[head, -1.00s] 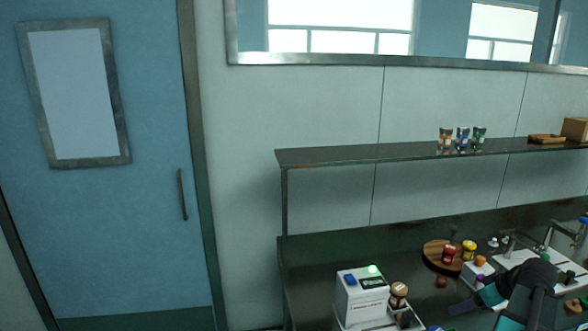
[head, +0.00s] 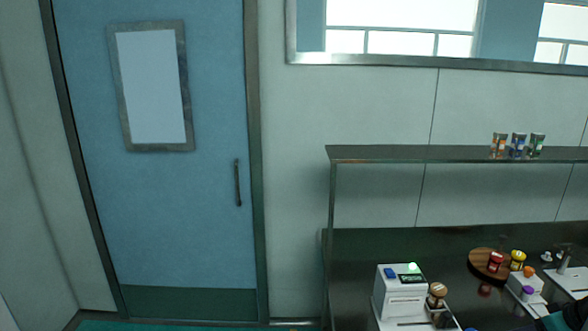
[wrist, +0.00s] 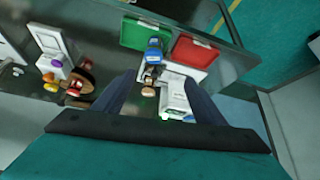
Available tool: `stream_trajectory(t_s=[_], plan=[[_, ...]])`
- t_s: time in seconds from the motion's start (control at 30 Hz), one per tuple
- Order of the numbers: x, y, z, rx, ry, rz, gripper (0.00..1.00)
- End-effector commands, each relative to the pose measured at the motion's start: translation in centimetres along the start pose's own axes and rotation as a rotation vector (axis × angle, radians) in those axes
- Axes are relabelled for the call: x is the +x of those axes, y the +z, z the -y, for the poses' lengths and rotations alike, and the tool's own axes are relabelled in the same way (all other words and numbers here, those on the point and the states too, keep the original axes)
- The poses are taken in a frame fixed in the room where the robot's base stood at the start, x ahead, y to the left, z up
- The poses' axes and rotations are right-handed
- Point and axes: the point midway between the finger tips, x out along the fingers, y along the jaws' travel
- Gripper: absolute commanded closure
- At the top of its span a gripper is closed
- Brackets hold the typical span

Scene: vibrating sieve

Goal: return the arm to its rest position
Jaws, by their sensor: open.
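My gripper (wrist: 160,80) shows in the wrist view with its two dark fingers spread apart and nothing held between them. It hangs above the dark counter (wrist: 22,93), with a white device (wrist: 176,97) and small jars visible beyond and between the fingers. In the head view, only a dark and teal bit of my arm shows at the bottom right corner; the gripper itself is outside that view.
The white device (head: 396,295) with a green light stands on the counter. A round wooden board (head: 480,265) holds jars to its right. The wrist view shows a green tray (wrist: 140,38), a red tray (wrist: 196,51) and a blue-lidded jar (wrist: 153,53). A blue door (head: 215,100) is at left.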

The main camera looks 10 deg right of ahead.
Motion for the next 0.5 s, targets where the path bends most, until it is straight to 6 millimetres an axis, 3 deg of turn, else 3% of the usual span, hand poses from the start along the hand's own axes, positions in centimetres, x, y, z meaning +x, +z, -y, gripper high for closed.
stream_trajectory(t_s=[0.5], plan=[[7.7, 0.5, 5.1, 0.045, -0.08, 0.075, 0.36]])
